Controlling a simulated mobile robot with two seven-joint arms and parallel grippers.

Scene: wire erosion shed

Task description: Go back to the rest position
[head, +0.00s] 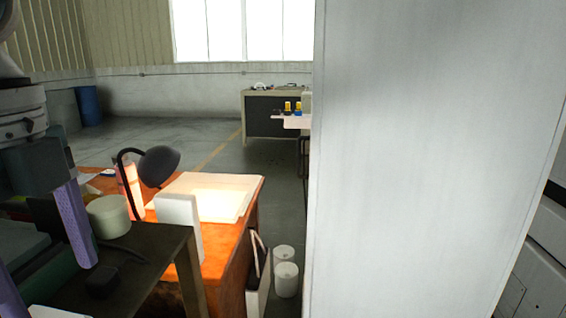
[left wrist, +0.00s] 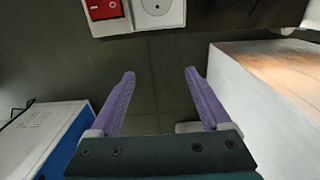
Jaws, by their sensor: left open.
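My left gripper (head: 50,285) comes in from the left edge in the head view, with its purple fingers pointing down over the dark table. In the left wrist view my left gripper (left wrist: 160,75) has its two purple fingers spread apart, with only a dark surface between them. It is open and holds nothing. My right gripper is in neither view.
A dark table (head: 150,262) stands at lower left with a pale round container (head: 108,216). Behind it is an orange desk (head: 222,270) with a black lamp (head: 160,166). A large white panel (head: 430,150) blocks the right. The wrist view shows a red switch (left wrist: 103,9).

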